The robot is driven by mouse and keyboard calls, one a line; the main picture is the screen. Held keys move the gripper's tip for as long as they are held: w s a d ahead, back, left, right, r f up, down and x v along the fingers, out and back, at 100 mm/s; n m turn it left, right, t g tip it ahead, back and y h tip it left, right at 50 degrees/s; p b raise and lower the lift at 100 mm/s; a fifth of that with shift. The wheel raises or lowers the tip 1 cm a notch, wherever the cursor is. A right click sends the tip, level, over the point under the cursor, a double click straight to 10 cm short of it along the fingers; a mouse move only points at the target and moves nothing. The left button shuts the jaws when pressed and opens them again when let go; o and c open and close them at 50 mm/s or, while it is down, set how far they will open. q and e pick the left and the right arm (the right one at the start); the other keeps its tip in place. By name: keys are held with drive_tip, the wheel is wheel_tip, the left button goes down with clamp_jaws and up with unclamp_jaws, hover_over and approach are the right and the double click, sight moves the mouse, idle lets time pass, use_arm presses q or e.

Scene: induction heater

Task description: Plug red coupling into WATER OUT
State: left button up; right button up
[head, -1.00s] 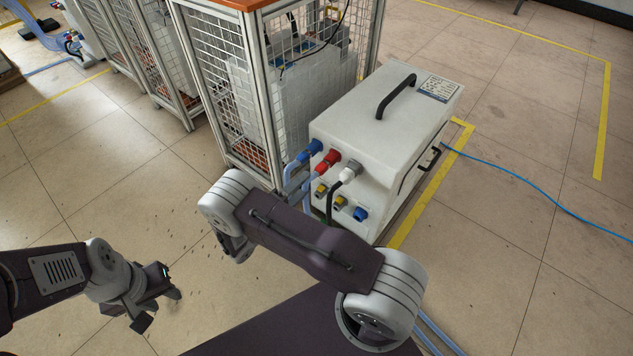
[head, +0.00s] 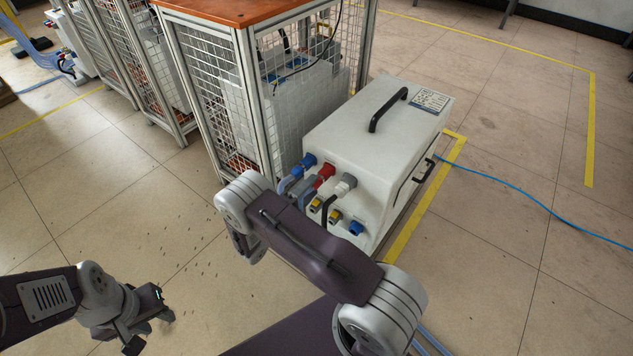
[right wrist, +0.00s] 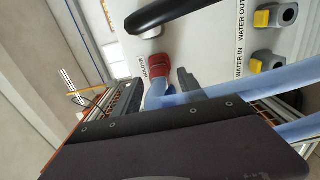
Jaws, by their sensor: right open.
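The red coupling (head: 325,172) sits in a socket on the white unit's front, with a light blue hose on it; it also shows in the right wrist view (right wrist: 160,67). The WATER OUT port (right wrist: 276,15) is yellow and grey and looks empty; it is the right yellow port in the head view (head: 335,215). My left gripper (head: 150,330) is open and empty, low at the left above the floor.
The WATER IN port (right wrist: 268,62) is beside WATER OUT. A mesh cage (head: 205,95) stands left of the white unit (head: 365,130).

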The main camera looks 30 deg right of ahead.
sight(311, 188)
drive_tip(key=shift+x, duration=1.2)
idle(0.3)
clamp_jaws()
drive_tip(key=shift+a, duration=0.1)
idle(1.2)
drive_tip(key=shift+v, duration=2.95)
drive_tip(key=shift+s, duration=0.1)
